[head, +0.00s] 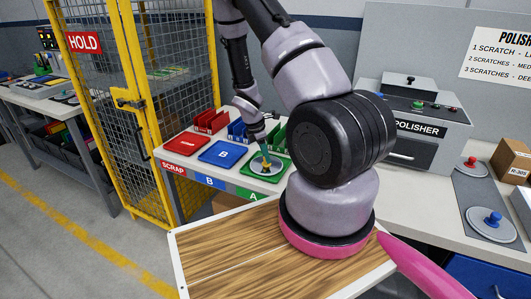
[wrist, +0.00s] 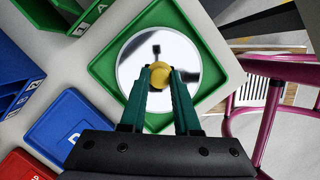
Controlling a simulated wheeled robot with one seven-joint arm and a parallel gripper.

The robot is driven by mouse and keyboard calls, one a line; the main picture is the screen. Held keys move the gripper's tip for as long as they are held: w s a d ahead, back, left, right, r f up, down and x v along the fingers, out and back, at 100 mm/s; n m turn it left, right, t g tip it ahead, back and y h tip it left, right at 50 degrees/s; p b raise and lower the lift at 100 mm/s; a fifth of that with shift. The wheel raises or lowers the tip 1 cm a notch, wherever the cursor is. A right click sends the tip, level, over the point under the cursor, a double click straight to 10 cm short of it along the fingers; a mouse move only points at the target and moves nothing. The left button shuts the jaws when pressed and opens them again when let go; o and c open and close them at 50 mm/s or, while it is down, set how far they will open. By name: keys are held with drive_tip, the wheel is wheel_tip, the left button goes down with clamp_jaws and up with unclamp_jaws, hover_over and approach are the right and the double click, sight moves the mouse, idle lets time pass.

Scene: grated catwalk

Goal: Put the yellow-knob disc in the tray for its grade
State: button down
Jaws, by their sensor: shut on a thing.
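The yellow-knob disc (wrist: 140,52) is round and mirror-like, with dark reflections on its face and no clear scratch visible. Its yellow knob (wrist: 160,75) sits between the two green fingers of my gripper (wrist: 161,80), which is shut on it. In the head view the disc (head: 278,168) lies within the outline of the green tray (head: 249,174), above the A label. I cannot tell whether it touches the tray floor. The blue B tray (head: 220,152) and the red SCRAP tray (head: 186,144) are to the left, both empty.
Red, blue and green racks (head: 211,121) stand behind the trays. A yellow mesh HOLD cage (head: 125,100) is at left. The polisher (head: 415,125) stands at right, near a red-knob disc (head: 471,170) and a blue-knob disc (head: 491,224) on a grey mat.

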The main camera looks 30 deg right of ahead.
drive_tip(key=shift+f, duration=0.1)
idle(0.3)
drive_tip(key=shift+c, duration=0.8)
unclamp_jaws()
drive_tip(key=shift+r, duration=4)
